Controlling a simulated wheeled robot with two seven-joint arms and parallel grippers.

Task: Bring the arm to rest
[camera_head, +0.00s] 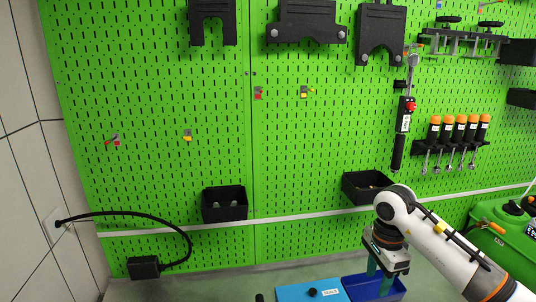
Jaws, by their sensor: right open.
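My right arm comes in from the lower right, its white links bent at a rounded joint. My right gripper (379,278) points down at the bottom of the view, with its two teal fingers apart and nothing seen between them. The fingers are over or in a dark blue bin (358,287); I cannot tell how deep they reach. My left arm and gripper are not in view.
A light blue labelled box (294,292) stands left of the bin. A green pegboard wall (150,80) rises behind with black trays (224,204), orange-handled tools (460,128) and a torque wrench (402,130). A green machine (510,240) stands at right.

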